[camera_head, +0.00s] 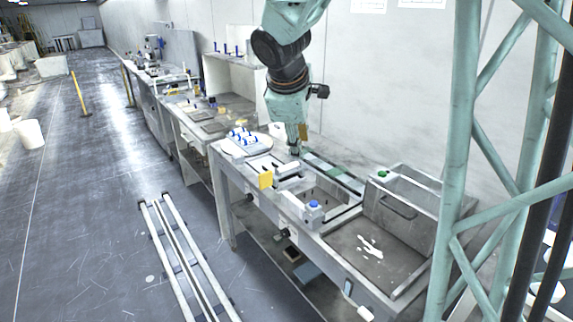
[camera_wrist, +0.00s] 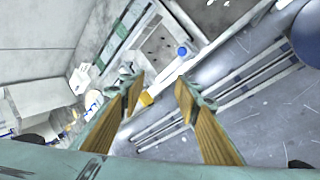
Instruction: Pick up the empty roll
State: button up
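My gripper (camera_head: 294,148) hangs down over the back part of the workbench in the head view. In the wrist view its two brown-padded fingers (camera_wrist: 160,86) are apart with nothing held between them. I cannot pick out an empty roll for certain in either view. A pale object (camera_head: 277,129) stands behind my arm in the head view, partly hidden, and I cannot tell what it is.
The workbench has a yellow block (camera_head: 265,180), a blue button (camera_head: 313,204), a green button (camera_head: 383,173) and a grey sink-like basin (camera_head: 345,246). A white plate with blue-topped pieces (camera_head: 240,142) is left of my gripper. Floor rails (camera_head: 180,250) run in front.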

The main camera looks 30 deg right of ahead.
jog(key=w+d+f+n+p, duration=0.3)
jog(key=w+f, duration=0.4)
jog(key=w, duration=0.5)
jog(key=w+d+f+n+p, duration=0.4)
jog(key=w+f+n+p, duration=0.2)
jog(key=w, duration=0.6)
jog(key=shift+f+t+p, duration=0.3)
jog(key=shift+f+p, duration=0.1)
jog(key=shift+p, duration=0.5)
jog(key=shift+f, duration=0.1)
send_near(289, 165)
jog(key=shift+b+x, duration=0.35)
jog(key=shift+x, duration=1.5)
jog(key=shift+s+d+f, duration=0.1)
jog(key=shift+d, duration=0.05)
jog(key=shift+x, duration=2.5)
jog(key=shift+f, duration=0.1)
